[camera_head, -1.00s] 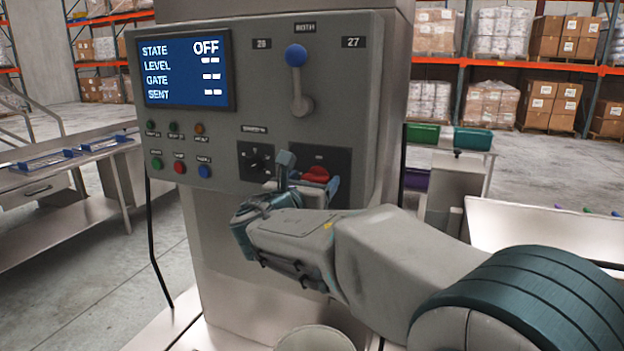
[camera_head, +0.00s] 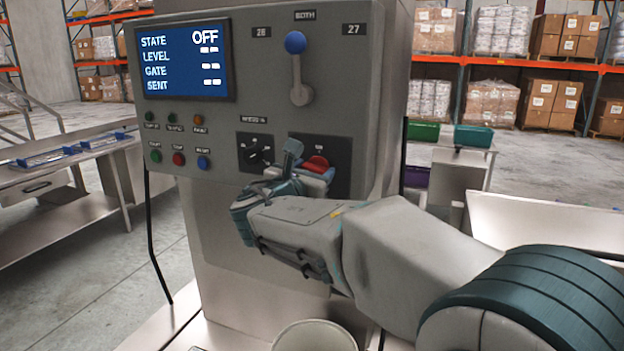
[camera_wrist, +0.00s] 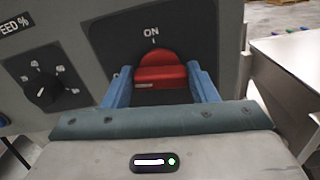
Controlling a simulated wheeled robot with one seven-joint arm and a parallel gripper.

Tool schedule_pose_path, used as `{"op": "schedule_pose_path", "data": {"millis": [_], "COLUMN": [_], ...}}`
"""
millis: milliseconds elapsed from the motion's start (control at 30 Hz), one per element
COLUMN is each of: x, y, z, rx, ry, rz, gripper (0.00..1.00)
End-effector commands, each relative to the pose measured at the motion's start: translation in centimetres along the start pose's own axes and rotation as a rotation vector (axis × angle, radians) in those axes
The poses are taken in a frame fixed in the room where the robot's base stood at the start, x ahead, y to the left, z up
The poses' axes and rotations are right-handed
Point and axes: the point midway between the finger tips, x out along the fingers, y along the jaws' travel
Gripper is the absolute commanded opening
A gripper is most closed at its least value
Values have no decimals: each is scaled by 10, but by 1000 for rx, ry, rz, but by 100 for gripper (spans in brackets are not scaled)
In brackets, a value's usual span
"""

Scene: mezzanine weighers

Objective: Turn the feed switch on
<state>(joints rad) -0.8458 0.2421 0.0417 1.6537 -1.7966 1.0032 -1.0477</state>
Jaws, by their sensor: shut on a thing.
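The feed switch is a red knob (camera_head: 316,163) on a dark plate low on the right of the grey control panel (camera_head: 345,110). In the wrist view the red knob (camera_wrist: 162,70) sits under the word ON and a small tick. My gripper (camera_head: 305,170) is at the knob, with one blue finger on each side of it, shut on it. The wrist view shows both fingers of my gripper (camera_wrist: 159,72) flanking the knob. The fingers hide part of the plate, and I cannot tell the knob's exact angle. The display (camera_head: 183,60) reads STATE OFF.
A black dial (camera_head: 256,153) is just left of the knob. A blue-balled lever (camera_head: 298,65) stands above it, under the label BOTH. Several small buttons and lamps (camera_head: 178,158) are below the display. A pale round container (camera_head: 315,336) is below my arm.

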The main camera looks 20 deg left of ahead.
Motion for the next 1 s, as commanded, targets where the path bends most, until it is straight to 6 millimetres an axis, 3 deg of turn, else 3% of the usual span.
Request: {"op": "schedule_pose_path", "data": {"millis": [1000], "x": [0], "y": [-4], "z": [-8], "rx": [946], "ry": [0], "rz": [1], "gripper": [30]}}
